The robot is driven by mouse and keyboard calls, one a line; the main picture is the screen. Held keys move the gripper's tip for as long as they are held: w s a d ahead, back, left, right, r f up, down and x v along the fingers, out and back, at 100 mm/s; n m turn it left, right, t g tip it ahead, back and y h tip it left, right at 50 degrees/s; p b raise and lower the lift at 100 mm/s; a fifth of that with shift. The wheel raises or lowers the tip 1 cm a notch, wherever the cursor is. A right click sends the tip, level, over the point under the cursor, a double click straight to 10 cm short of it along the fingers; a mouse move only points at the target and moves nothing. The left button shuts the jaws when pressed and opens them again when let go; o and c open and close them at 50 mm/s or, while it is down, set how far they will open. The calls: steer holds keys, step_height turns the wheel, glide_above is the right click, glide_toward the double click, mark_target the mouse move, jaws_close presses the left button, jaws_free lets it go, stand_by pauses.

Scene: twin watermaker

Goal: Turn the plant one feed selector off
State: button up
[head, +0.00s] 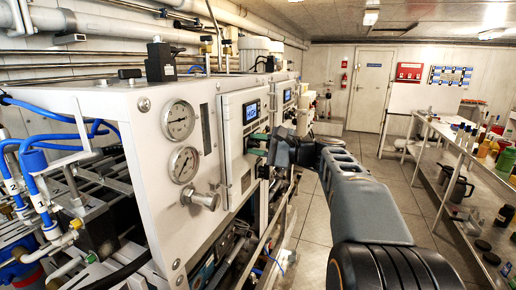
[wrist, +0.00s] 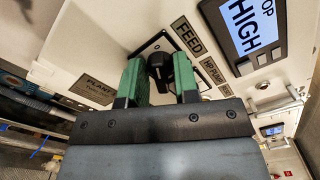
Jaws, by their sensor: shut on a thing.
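The feed selector is a black knob (wrist: 160,66) on a dark square plate, under a label reading FEED (wrist: 188,36) in the wrist view. A label at its lower left reads PLANT (wrist: 98,88), with a character after it that is hard to read. My gripper (wrist: 159,76) has its two green fingers on either side of the knob and is shut on it. In the head view my gripper (head: 259,143) reaches the white panel (head: 233,115) below its blue display; the knob is hidden there. The exact setting of the knob is hard to read.
A display (wrist: 252,25) beside the knob shows HIGH, and an HP PUMP label (wrist: 213,70) is near it. Two gauges (head: 178,119) and a metal valve knob (head: 203,199) are on the machine's near face. A shelf bench (head: 450,135) stands right; the aisle floor (head: 318,225) is clear.

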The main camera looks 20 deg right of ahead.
steer(key=o, duration=0.6)
steer(key=shift+s, duration=0.1)
steer(key=b+v, duration=0.1)
steer(key=v, duration=1.2)
steer(key=shift+s+d+r, duration=0.1)
steer(key=shift+s+d, duration=0.15)
steer(key=shift+d, duration=0.05)
